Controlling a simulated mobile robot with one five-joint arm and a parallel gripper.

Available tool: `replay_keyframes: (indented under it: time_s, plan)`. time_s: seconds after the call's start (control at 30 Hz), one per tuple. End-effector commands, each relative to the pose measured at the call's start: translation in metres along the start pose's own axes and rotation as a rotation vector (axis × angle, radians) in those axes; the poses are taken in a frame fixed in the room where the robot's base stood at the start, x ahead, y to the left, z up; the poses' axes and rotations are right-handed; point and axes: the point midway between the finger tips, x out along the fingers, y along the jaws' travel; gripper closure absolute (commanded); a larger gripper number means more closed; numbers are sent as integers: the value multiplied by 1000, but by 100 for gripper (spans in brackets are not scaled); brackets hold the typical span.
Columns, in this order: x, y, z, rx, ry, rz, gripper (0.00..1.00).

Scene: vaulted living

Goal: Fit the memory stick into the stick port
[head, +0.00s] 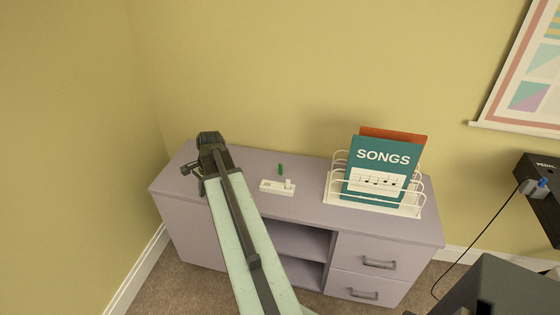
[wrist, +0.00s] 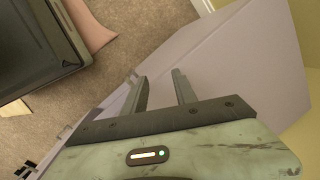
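A small green stick (head: 281,169), which looks like the memory stick, stands upright on the cabinet top at the back edge of a white block. I cannot tell whether it touches the block. Neither stick nor block shows there.
The lilac cabinet (head: 312,208) has open shelves and drawers below. A white wire rack (head: 419,205) holding a teal songbook (head: 377,172) stands to the right. Walls close off the back and left. A dark shelf (head: 545,200) with a plug and cable is at far right.

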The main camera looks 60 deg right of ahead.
Motion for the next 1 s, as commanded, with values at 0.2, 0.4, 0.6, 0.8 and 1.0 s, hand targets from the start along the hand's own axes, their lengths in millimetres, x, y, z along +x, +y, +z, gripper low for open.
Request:
replay_keyframes:
  time_s: [0.2,0.4,0.6,0.8,1.0]
  plan:
    - [-91,55,-188,937,-31,-146,66]
    - [-130,108,-269,1407,-76,-230,66]
    - [-132,118,-280,1487,-87,-243,66]
    - [-106,114,-282,1484,-86,-242,66]
    - [-103,112,-282,1483,-86,-242,66]
